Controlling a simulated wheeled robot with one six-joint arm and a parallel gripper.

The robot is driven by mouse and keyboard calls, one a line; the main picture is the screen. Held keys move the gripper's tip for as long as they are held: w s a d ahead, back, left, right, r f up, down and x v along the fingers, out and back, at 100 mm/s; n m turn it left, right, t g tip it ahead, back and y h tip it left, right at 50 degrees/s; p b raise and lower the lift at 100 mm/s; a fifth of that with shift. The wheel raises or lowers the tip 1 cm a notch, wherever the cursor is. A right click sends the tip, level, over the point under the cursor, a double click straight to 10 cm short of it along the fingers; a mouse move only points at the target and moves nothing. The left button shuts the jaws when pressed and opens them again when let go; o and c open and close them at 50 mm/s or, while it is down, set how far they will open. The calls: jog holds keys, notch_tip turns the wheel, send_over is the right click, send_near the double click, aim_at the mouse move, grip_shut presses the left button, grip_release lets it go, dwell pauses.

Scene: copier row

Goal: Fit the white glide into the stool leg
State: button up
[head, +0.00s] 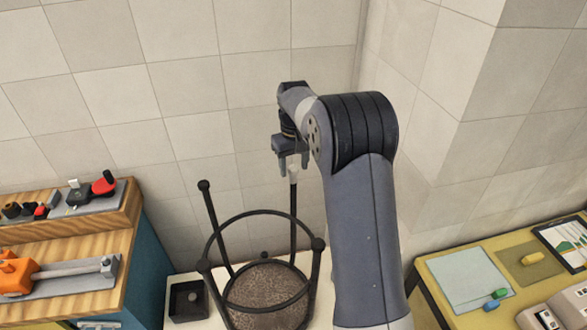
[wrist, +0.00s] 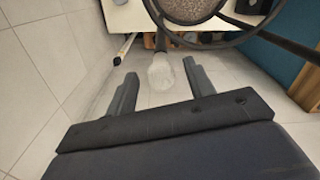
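The stool (head: 265,285) stands upside down on a white surface, its legs pointing up and joined by a dark ring. The white glide (head: 293,175) is at the top end of the back leg (head: 293,222). In the wrist view the glide (wrist: 161,74) looks pale and translucent, in line with the dark leg; I cannot tell how deep it sits. My gripper (head: 293,167) is just above the glide, pointing down. In the wrist view my gripper (wrist: 162,70) has its fingers apart on either side of the glide, with visible gaps. The other leg ends have black tips.
A black open box (head: 188,301) with a small pale piece in it stands left of the stool. A wooden bench (head: 70,245) with tools is at the left. A yellow table (head: 455,290) is at the right. Tiled walls close the corner behind the stool.

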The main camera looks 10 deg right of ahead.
aim_at(294, 168)
notch_tip(294, 168, up, 11)
jog(key=shift+f+b, duration=0.1)
jog(key=shift+b, duration=0.45)
jog(key=shift+f, duration=0.1)
notch_tip(294, 168, down, 10)
jog(key=shift+f+p, duration=0.25)
jog(key=shift+p, duration=0.3)
jog(key=shift+r, duration=0.1)
jog(key=shift+r, duration=0.1)
dwell(0.3)
